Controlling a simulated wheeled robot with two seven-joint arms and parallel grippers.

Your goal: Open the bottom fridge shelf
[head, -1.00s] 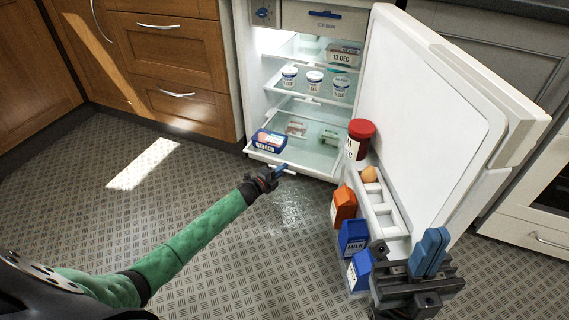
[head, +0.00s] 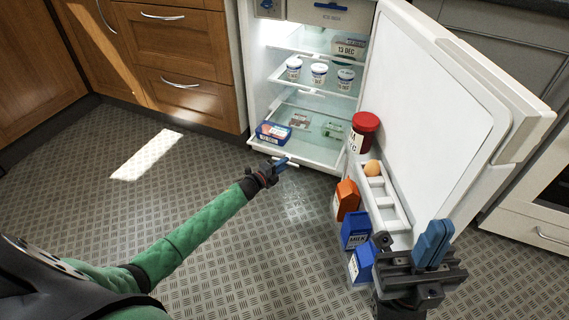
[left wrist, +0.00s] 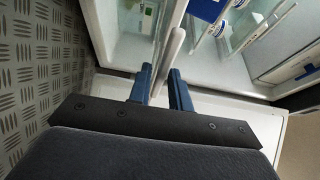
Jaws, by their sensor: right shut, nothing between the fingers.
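The fridge's bottom shelf (head: 318,151) is a clear glass pane with a white front rim, low in the open fridge (head: 246,70). A small pale handle (head: 294,164) sits at its front edge. My left gripper (head: 283,162) is at this handle. In the left wrist view the handle bar (left wrist: 173,54) runs between the two blue fingers (left wrist: 162,75), which stand apart with a gap visible; firm contact cannot be made out. My right gripper (head: 434,245) is shut and empty, in front of the fridge door.
The bottom shelf carries a blue tub (head: 272,132) and small packs. Several white cups (head: 318,73) stand on the shelf above. The open door (head: 430,110) holds a red-lidded jar (head: 363,130), an egg (head: 372,168) and cartons (head: 355,230). Wooden drawers (head: 185,95) stand left. The floor at left is clear.

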